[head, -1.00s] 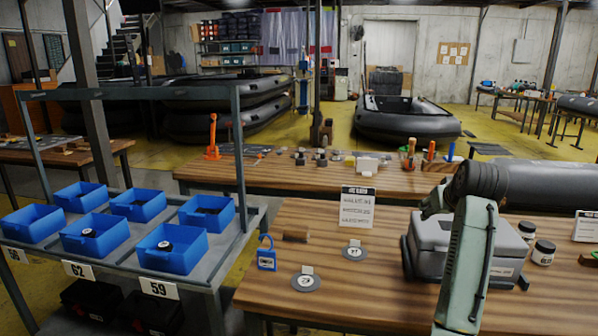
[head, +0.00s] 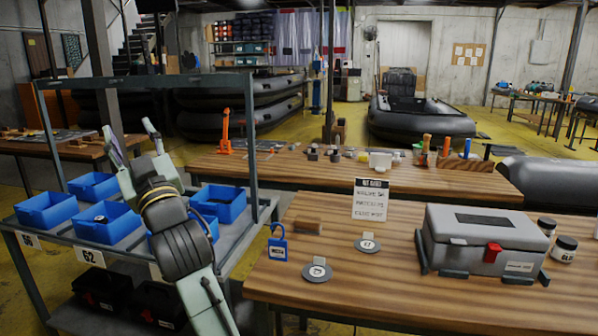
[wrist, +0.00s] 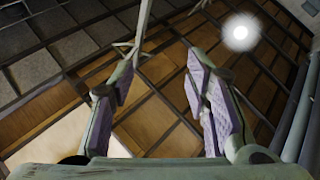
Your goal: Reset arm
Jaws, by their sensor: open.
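My gripper (head: 128,128) is raised above the blue bins on the metal rack at the left in the head view. Its two fingers point up and away and stand apart, with nothing between them. In the wrist view the open gripper (wrist: 160,68) shows lilac finger pads, with the ceiling, beams and a bright lamp (wrist: 240,31) beyond. My arm hides part of the bins behind it.
Blue bins (head: 47,211) stand on the metal rack (head: 255,150). The wooden table (head: 400,300) at the right holds a grey toolbox (head: 480,238), a blue padlock (head: 278,243), a sign (head: 371,200) and jars (head: 565,249). Inflatable boats (head: 420,122) stand behind.

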